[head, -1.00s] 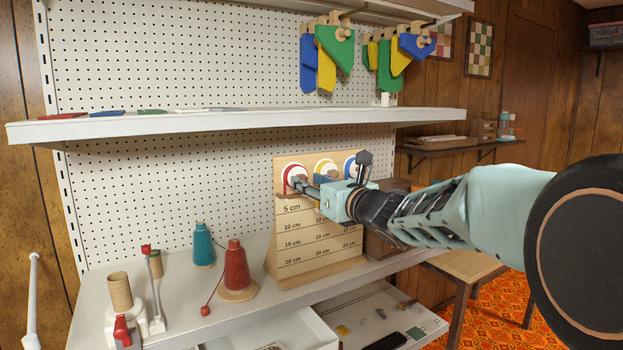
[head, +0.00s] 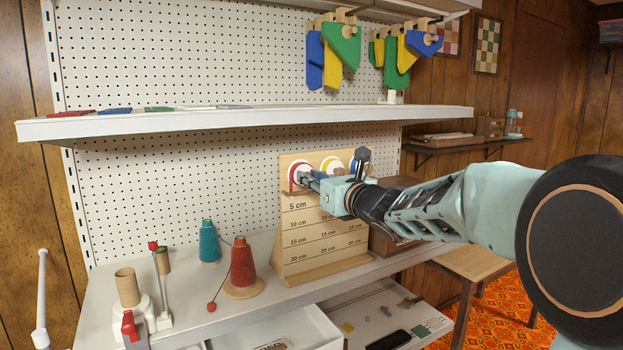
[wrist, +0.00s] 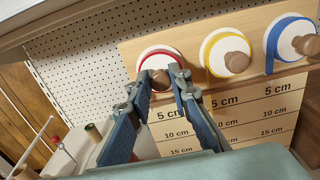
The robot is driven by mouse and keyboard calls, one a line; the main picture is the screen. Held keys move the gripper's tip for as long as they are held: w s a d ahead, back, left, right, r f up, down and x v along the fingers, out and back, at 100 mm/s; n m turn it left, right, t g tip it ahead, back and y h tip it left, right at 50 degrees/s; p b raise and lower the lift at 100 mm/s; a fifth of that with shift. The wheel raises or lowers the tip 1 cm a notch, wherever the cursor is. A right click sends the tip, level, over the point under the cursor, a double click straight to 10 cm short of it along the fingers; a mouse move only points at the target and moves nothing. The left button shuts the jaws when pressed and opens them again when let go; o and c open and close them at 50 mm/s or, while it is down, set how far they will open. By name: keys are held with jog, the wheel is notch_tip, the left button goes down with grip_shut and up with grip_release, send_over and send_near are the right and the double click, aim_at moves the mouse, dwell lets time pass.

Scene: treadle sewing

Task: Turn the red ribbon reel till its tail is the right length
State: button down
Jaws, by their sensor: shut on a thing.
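The red ribbon reel (head: 294,167) is a white disc with a red rim, mounted at the top left of a wooden measuring board (head: 291,258). In the wrist view the red reel (wrist: 150,52) has a brown wooden knob (wrist: 160,79) at its front. My gripper (wrist: 161,77) is shut on this knob, with one finger on each side. In the head view my gripper (head: 308,180) reaches the reel from the right. A short red tail (head: 291,183) hangs at the reel's left and seems to end above the 5 cm line. The fingers hide part of the reel.
A yellow reel (wrist: 227,52) and a blue reel (wrist: 290,38) sit close to the right on the same board. A white shelf (head: 240,122) runs above. Red (head: 242,262) and teal (head: 209,243) thread cones stand on the table to the left.

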jog(key=shift+m, duration=0.4)
